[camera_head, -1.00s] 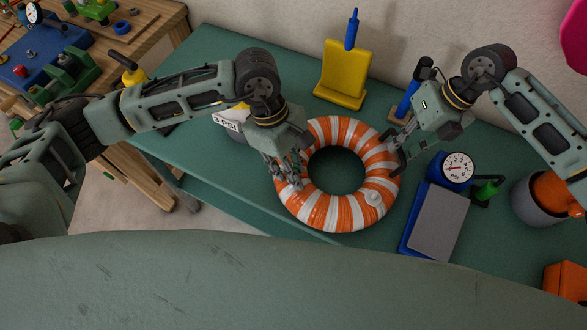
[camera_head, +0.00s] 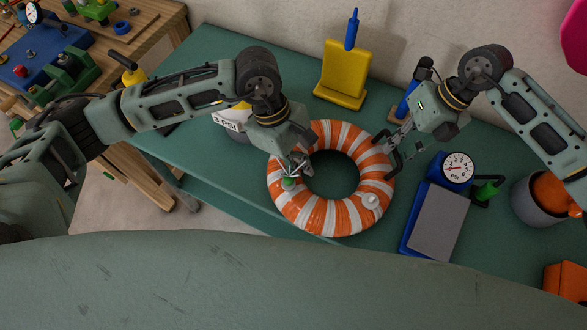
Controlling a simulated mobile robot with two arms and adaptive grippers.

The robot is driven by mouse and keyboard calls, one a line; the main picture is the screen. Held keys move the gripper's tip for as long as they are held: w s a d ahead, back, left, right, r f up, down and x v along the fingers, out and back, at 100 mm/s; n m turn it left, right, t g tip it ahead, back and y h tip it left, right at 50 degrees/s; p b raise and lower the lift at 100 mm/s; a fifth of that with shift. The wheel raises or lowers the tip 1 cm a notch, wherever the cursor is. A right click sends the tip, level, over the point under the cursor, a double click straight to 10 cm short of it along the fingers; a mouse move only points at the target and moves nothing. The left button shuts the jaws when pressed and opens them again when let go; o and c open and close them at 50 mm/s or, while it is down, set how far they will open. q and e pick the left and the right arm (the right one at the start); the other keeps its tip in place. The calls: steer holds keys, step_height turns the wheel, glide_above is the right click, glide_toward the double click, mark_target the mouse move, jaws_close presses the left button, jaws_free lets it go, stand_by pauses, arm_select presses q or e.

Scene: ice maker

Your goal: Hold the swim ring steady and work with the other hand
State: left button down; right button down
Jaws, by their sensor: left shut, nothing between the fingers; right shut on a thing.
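The orange and white swim ring (camera_head: 330,215) lies flat on the green table. A small green piece (camera_head: 288,183) shows on its left side, and a pale nub (camera_head: 371,201) sits on its lower right side. My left gripper (camera_head: 293,169) is shut and empty, its fingertips just above the green piece; whether they touch it cannot be told. My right gripper (camera_head: 387,155) is shut on the ring's upper right edge, with one finger above and one at the outer side.
A gauge (camera_head: 458,168) and a blue-and-grey pad (camera_head: 437,222) lie right of the ring. A yellow stand (camera_head: 343,75) is behind it. A grey bucket (camera_head: 540,203) stands far right. A box marked 3 PSI (camera_head: 229,121) is partly behind my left arm.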

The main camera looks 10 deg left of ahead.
arm_select(q)
steer(key=shift+s+a+r, duration=0.3)
steer(key=shift+s+a, duration=0.05)
steer(key=shift+a, duration=0.2)
arm_select(e)
steer(key=shift+w+d, duration=0.55)
steer(key=shift+d, duration=0.35)
arm_select(q)
steer(key=c, duration=2.5)
jaws_free()
steer(key=o, duration=0.8)
steer(key=shift+w+r, duration=0.1)
steer(key=shift+o, duration=0.6)
steer(key=shift+d, duration=0.1)
arm_select(e)
steer(key=shift+s+a, duration=0.15)
steer(key=shift+a, duration=0.05)
arm_select(q)
steer(key=shift+w+r, duration=0.1)
arm_select(e)
steer(key=shift+f, duration=0.1)
arm_select(q)
step_height(320, 180, up, 7)
steer(key=shift+d, duration=0.15)
arm_select(e)
steer(key=shift+s+a+f, duration=0.1)
steer(key=shift+s, duration=0.1)
arm_select(q)
steer(key=shift+r, duration=0.1)
step_height(320, 180, up, 7)
